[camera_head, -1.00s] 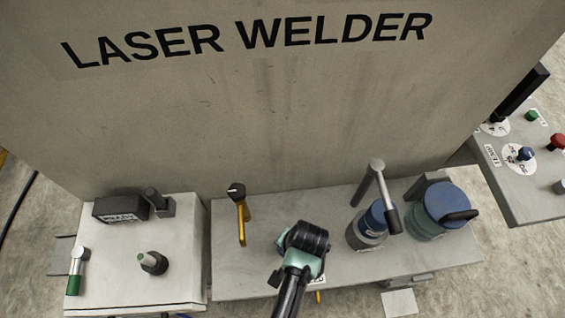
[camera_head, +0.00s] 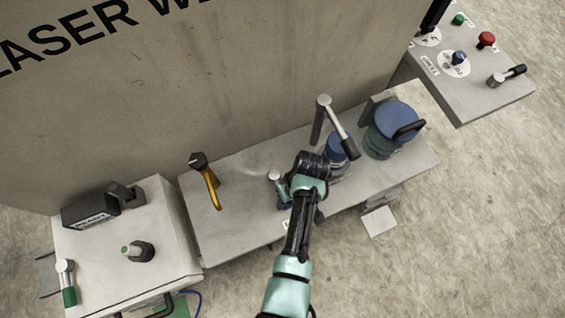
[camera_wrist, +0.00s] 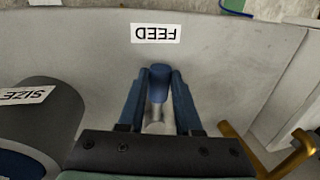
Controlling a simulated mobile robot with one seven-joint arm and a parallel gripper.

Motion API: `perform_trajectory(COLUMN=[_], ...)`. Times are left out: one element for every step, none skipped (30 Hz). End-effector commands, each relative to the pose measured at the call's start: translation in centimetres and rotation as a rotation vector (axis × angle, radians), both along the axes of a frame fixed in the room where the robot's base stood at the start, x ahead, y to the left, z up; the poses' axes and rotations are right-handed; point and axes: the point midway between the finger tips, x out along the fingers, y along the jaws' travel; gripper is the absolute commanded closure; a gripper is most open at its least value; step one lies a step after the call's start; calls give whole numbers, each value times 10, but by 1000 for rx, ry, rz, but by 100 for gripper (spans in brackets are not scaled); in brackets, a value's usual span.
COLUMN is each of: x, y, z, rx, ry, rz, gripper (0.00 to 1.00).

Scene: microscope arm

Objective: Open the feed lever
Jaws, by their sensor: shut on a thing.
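The feed lever has a silver post (camera_head: 274,176) and a blue grip, and stands near the middle of the grey bench. In the wrist view its blue grip (camera_wrist: 158,82) lies between my fingers, with its silver shaft below. My gripper (camera_wrist: 159,88) is shut on this grip. In the head view my gripper (camera_head: 285,201) is at the lever from the right, and my wrist hides part of the lever. A white FEED label (camera_wrist: 157,33) lies on the bench just beyond the fingertips, upside down in the wrist view.
A yellow-handled lever (camera_head: 209,187) stands left of the feed lever. To the right are a silver lever with a dark grip (camera_head: 335,127) and a blue-topped canister (camera_head: 397,122). A dark cylinder labelled SIZE (camera_wrist: 45,112) is close to my gripper. The welder wall (camera_head: 220,80) rises behind.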

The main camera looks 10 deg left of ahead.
Motion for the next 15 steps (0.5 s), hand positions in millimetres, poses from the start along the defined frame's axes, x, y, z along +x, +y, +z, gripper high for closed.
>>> perform_trajectory(x=[3, 3, 3, 4, 4, 4, 4, 4, 4, 4, 4, 4, 4, 4, 4], y=[-1, -1, -2, -2, -3, -3, -3, -3, -3, -3, -3, -4, -4, -4, -4], z=[1, 1, 1, 1, 1, 1, 1, 1, 1, 1, 1, 1, 1, 1, 1], rx=[0, 1, 0, 0, 1, 1, 1, 1, 0, 0, 0, 0, 0, 0, -1], ry=[-4, -5, -4, -4, -5, -5, -5, -5, -5, -5, -5, -5, -5, -5, -6], rz=[14, 21, 30, 35, 39, 43, 46, 48, 50, 51, 51, 52, 52, 52, 52], gripper=[100, 100, 100, 100, 100, 100, 100, 100, 100, 100, 100, 100, 100, 100, 100])
